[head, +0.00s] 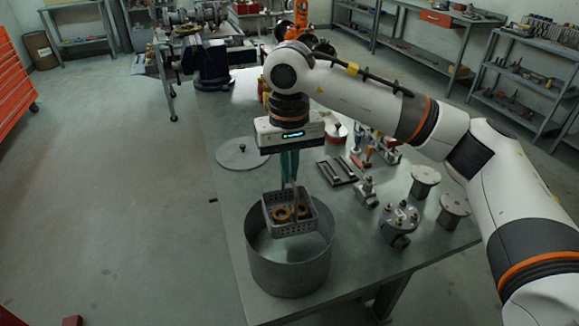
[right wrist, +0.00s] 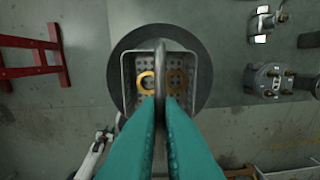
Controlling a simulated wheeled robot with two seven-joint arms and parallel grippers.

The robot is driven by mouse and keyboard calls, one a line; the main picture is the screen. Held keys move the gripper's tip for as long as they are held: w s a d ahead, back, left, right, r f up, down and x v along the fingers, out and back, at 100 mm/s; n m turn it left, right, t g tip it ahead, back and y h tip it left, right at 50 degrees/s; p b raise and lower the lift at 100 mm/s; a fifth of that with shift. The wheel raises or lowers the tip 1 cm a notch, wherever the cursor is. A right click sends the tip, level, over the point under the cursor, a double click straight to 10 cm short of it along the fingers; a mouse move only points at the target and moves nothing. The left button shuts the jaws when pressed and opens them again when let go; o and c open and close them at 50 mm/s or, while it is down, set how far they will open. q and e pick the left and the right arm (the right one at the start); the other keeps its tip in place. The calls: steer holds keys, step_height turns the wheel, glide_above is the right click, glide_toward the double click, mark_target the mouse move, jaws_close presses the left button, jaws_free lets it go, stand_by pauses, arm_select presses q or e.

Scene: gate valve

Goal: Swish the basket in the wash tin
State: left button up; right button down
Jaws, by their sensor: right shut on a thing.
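The grey perforated basket (head: 291,222) hangs from my right gripper (head: 290,178) over the mouth of the round metal wash tin (head: 289,272). Two brass-coloured rings (head: 282,213) lie in the basket; they also show in the right wrist view (right wrist: 147,82). The teal fingers of my right gripper are shut on the basket's upright handle (right wrist: 160,70). The basket's lower part sits at or just within the tin's rim; the exact depth is hard to tell. In the right wrist view the tin (right wrist: 203,75) surrounds the basket. My left gripper is not in view.
A round grey lid (head: 243,154) with a knob lies behind the tin. To the right on the bench (head: 338,225) stand a dark tray (head: 337,171), a valve body (head: 399,224) and metal cylinders (head: 425,180). A vise (head: 209,68) stands farther back.

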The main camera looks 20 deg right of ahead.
steer(key=shift+r, duration=0.15)
stand_by(0.3)
steer(key=shift+r+p, duration=0.75)
steer(key=shift+r, duration=0.65)
